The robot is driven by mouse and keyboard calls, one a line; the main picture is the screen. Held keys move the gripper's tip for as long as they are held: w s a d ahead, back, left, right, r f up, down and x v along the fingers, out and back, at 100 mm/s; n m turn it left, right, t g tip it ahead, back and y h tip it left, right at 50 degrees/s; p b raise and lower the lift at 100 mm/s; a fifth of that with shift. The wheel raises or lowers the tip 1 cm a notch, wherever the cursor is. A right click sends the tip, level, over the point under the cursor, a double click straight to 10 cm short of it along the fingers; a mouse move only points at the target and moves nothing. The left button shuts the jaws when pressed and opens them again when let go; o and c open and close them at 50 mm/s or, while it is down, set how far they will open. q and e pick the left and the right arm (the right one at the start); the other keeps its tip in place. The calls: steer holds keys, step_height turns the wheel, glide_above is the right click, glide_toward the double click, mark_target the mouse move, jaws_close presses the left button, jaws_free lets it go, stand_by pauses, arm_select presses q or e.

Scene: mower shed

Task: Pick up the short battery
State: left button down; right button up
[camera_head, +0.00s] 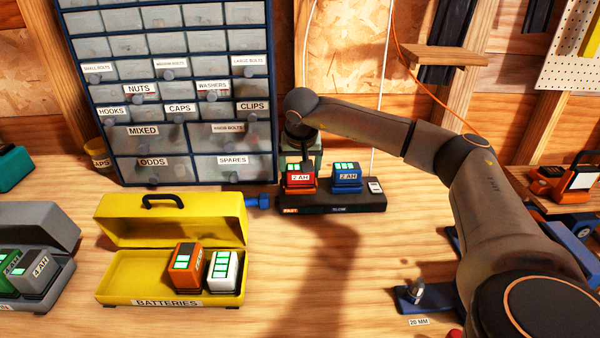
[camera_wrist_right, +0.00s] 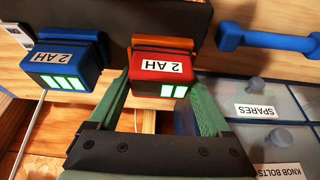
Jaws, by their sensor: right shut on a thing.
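A red battery marked 2 AH (camera_head: 300,179) sits at the left, FAST end of the black charger (camera_head: 335,204). My right gripper (camera_head: 301,160) comes down on it from above and behind. In the right wrist view the green fingers of my right gripper (camera_wrist_right: 164,82) are shut on the sides of the red battery (camera_wrist_right: 162,72), which still appears seated on the charger. A blue battery marked 2 AH (camera_head: 346,177) sits beside it at the SLOW end, and also shows in the wrist view (camera_wrist_right: 62,66). My left gripper is not in view.
A yellow BATTERIES box (camera_head: 120,282) stands open at front left with an orange battery (camera_head: 185,267) and a white one (camera_head: 223,272). A grey box (camera_head: 40,228) holds 4 AH batteries. A drawer cabinet (camera_head: 180,135) stands behind.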

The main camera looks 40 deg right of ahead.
steer(key=shift+r, duration=0.55)
step_height(320, 180, up, 2)
steer(key=shift+r+b, duration=0.25)
steer(key=shift+b, duration=0.1)
steer(key=s+a+r, duration=0.9)
steer(key=s, duration=0.1)
steer(key=shift+s+a+r+b, duration=0.2)
steer(key=shift+r+b, duration=0.05)
steer(key=shift+b, duration=0.2)
